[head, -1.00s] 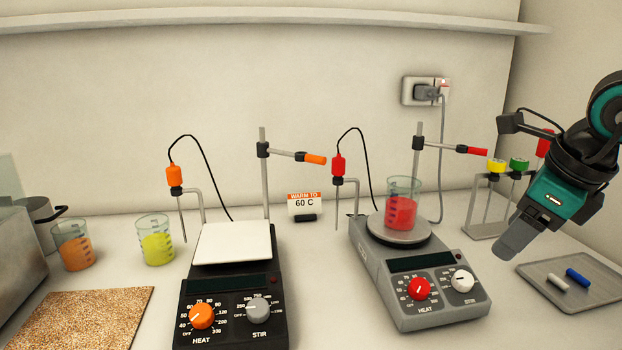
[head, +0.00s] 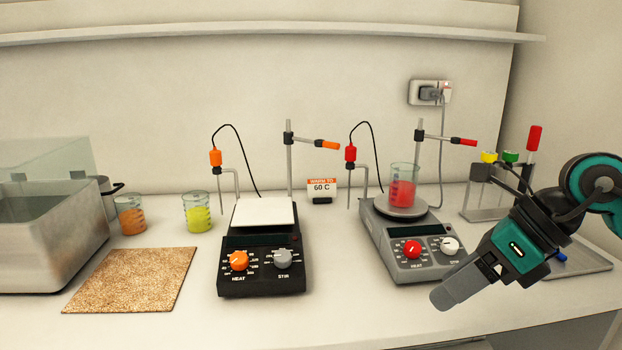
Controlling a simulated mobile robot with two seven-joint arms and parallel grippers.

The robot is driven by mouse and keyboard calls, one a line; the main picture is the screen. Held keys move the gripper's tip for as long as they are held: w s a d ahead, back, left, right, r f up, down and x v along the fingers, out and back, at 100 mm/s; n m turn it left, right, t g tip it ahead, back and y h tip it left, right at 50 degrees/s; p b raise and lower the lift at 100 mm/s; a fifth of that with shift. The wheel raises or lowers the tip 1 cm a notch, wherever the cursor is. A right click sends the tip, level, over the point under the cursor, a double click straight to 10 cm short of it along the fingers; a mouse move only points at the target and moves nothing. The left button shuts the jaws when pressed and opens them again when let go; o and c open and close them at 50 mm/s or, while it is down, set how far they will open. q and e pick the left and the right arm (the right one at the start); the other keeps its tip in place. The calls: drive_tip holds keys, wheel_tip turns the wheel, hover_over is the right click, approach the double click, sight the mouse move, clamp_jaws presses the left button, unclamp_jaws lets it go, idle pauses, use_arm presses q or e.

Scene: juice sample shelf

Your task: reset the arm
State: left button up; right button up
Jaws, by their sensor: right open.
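My right gripper (head: 447,296) is in the head view at the lower right, on a green and black arm that comes in from the right edge. It is open, with nothing seen in it, and points down and left in front of the grey hot plate (head: 432,268). The gripper hides part of that plate's front right corner and part of the grey tray (head: 597,262). My left gripper is not in view.
A beaker of red liquid (head: 403,190) stands on the grey plate. A black hot plate (head: 262,286) is left of it. Beakers of yellow (head: 198,218) and orange liquid (head: 131,221) stand further left, near a cork mat (head: 130,280) and a metal bath (head: 60,250). The front counter middle is clear.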

drive_tip(key=s+a+m+t+y, duration=0.2)
drive_tip(key=a+m+y, duration=0.7)
drive_tip(key=a+y, duration=0.35)
drive_tip(key=d+f+m+t+h+p, duration=0.1)
drive_tip(key=d+f+m+t+h, duration=0.35)
drive_tip(key=m, duration=0.45)
drive_tip(key=w+d+f+m+t+h, duration=0.1)
drive_tip(key=f+m+t+h, duration=0.35)
drive_tip(key=f+m, duration=0.4)
drive_tip(key=d+f+m+t+h+p, duration=0.1)
drive_tip(key=d+f+m+t+h, duration=0.3)
drive_tip(key=m, duration=0.6)
drive_tip(key=s+f+m+g+h, duration=0.4)
drive_tip(key=s+f+m+g, duration=0.2)
drive_tip(key=s+f, duration=0.5)
wheel_tip(320, 180, down, 5)
drive_tip(key=shift+d+r+g+h, duration=0.15)
drive_tip(key=shift+d+g+h, duration=0.2)
drive_tip(key=shift+d, duration=0.1)
